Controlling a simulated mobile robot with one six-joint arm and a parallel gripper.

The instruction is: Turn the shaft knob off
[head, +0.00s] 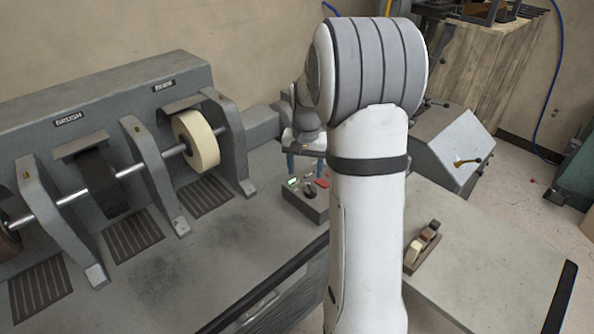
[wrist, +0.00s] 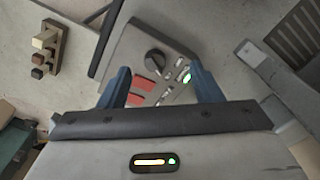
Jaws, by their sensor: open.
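The control box (head: 312,207) sits on the grey bench just below my gripper. It carries a dark round knob (head: 309,189), a green-lit part (head: 292,182) and red switches (head: 322,183). In the wrist view the knob (wrist: 155,62) shows between and just beyond my finger tips, with a pale mark on it. The red switches (wrist: 143,85) lie nearer, between the fingers, and a green light (wrist: 186,77) glows by the right finger. My gripper (head: 305,168) is open and empty, its blue fingers apart above the box. Whether they touch anything is unclear.
A grinding machine with a cream wheel (head: 196,141), a dark brush (head: 98,180) and a shaft stands left. A small wooden block tool (head: 423,247) lies on the right table. A grey sloped box (head: 450,145) with a brass lever stands behind it.

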